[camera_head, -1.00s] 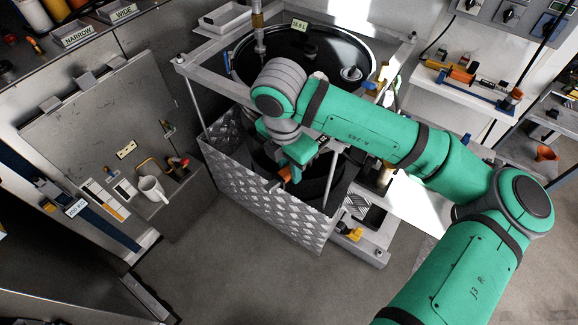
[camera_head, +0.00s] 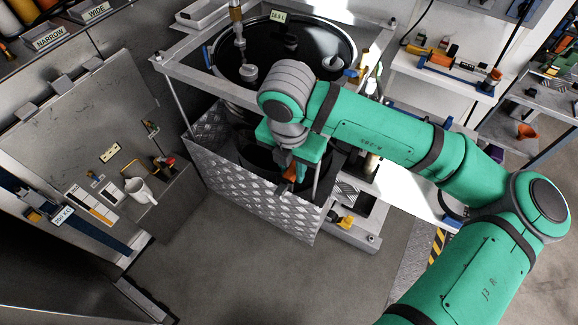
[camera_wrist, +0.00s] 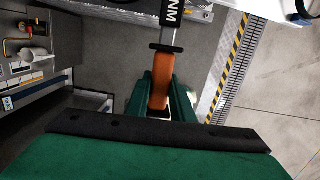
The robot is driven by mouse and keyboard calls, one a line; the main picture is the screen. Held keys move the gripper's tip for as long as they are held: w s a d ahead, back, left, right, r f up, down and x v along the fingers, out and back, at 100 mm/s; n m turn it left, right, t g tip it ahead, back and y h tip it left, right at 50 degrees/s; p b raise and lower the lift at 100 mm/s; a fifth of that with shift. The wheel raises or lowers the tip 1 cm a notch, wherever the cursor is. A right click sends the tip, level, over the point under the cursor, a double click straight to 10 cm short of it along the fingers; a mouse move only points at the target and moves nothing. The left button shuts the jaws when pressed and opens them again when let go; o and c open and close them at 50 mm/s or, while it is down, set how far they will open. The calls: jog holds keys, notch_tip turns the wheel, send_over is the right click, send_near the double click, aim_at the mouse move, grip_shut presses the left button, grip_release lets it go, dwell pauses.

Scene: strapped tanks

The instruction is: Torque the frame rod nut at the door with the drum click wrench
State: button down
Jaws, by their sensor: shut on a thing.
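My gripper (camera_head: 294,152) hangs from the green arm above the diamond-plate panel in front of the black tank. It also shows in the wrist view (camera_wrist: 163,95), its green fingers shut around an orange handle. This handle belongs to the click wrench (camera_wrist: 159,78), which has a dark collar and a grey shaft marked "NM" running out of the top of the view. In the head view only a bit of the orange handle (camera_head: 290,173) shows below the gripper. The wrench's head is hidden. I cannot tell which nut is the frame rod nut at the door.
A metal frame (camera_head: 205,80) with upright rods surrounds the black tank (camera_head: 325,40). The diamond-plate panel (camera_head: 240,190) stands in front. A shelf with tools (camera_head: 455,65) is at right. The grey floor (camera_head: 230,265) in front is clear.

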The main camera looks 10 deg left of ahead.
jog(key=d, duration=0.1)
jog(key=n, duration=0.1)
jog(key=d, duration=0.1)
jog(key=shift+s+d, duration=0.25)
jog(key=shift+d, duration=0.05)
jog(key=shift+s+d+n, duration=0.1)
jog(key=shift+d+n, duration=1.1)
jog(key=shift+d, duration=0.6)
jog(key=shift+d, duration=0.1)
jog(key=d, duration=0.1)
jog(key=d+n, duration=0.2)
jog(key=shift+w+d+y, duration=0.2)
jog(key=shift+w+y, duration=0.05)
jog(key=shift+y, duration=0.05)
